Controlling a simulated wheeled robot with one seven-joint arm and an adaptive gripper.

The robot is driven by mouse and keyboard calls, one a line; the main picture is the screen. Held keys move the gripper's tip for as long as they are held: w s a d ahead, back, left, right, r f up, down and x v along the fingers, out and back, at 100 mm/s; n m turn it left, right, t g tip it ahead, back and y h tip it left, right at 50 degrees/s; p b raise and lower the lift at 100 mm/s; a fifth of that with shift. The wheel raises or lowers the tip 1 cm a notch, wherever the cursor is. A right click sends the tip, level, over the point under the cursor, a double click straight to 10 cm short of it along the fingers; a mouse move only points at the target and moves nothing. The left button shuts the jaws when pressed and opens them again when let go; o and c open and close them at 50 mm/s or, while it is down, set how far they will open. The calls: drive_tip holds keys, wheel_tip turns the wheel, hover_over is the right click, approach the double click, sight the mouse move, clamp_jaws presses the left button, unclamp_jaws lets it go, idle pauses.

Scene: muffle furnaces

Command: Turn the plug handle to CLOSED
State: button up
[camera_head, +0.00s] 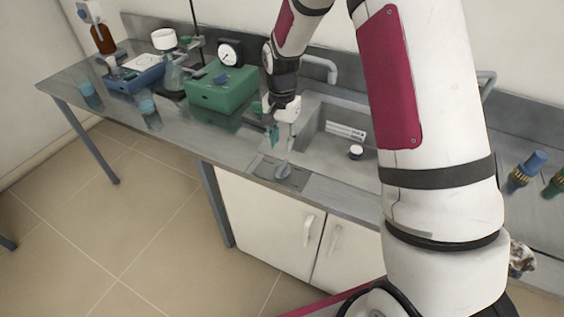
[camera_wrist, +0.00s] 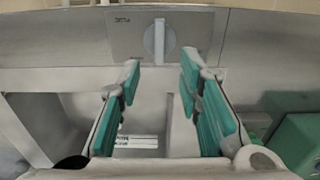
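The plug handle (camera_head: 283,171) is a small grey-blue knob on a metal plate at the front edge of the sink. In the wrist view the plug handle (camera_wrist: 159,39) is a round dial with a pale raised bar, upright in the picture. Small dark lettering shows on the plate (camera_wrist: 188,20) to the left of the dial, too small to read surely. My gripper (camera_head: 281,137) hangs over the sink, behind the handle and apart from it. In the wrist view my gripper (camera_wrist: 160,70) has its two teal-padded fingers wide apart, with nothing between them.
The counter strip before the sink is mostly clear.

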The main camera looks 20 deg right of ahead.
sight(282, 166)
wheel_tip(282, 166, down, 10)
drive_tip(key=shift+r+p, duration=0.15)
drive_tip(key=shift+p, duration=0.35)
clamp_jaws()
